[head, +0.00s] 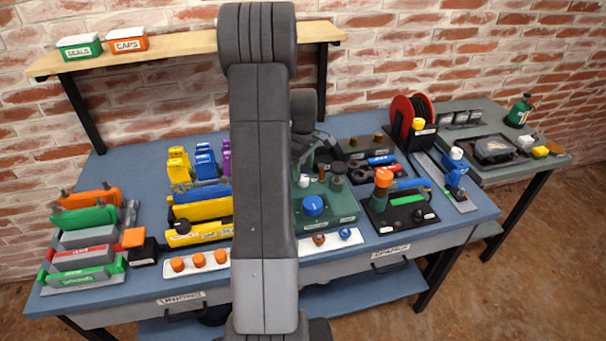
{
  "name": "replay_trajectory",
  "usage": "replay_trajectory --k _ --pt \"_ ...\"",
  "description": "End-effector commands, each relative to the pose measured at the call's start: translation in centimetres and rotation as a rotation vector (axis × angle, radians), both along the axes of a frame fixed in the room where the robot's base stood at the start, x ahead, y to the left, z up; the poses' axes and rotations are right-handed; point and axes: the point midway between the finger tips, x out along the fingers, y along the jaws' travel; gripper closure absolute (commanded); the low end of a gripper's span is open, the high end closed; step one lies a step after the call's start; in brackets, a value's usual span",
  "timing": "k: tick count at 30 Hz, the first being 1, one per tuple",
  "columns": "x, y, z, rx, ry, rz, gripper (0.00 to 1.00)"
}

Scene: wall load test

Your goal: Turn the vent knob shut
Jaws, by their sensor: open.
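A green unit (340,208) stands on the bench, right of my arm. A round blue knob (312,205) is on its top near the front. A dark round part (337,171) and a small white-topped part (304,181) stand behind it. The unit's labels are too small to read, so I cannot tell which part is the vent knob. My gripper (316,158) is open and empty, above the back of the green unit. My arm hides the left part of the unit and part of the gripper.
A white strip with orange knobs (199,261) lies at the front left. A black base (405,216) with an orange-topped post stands close to the right of the green unit. A red reel (403,116) stands behind. Colored parts crowd the left side.

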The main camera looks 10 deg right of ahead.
Motion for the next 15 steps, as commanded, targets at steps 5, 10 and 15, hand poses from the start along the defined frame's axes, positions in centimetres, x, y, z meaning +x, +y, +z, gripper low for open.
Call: replay_trajectory --k 5,10,15 --pt "-0.1 0.0 -2.4 0.0 0.003 0.0 0.46" --pt "0.0 0.0 -3.4 0.0 0.0 0.0 0.46" --pt "0.0 0.0 -3.5 0.0 0.0 0.0 0.46"
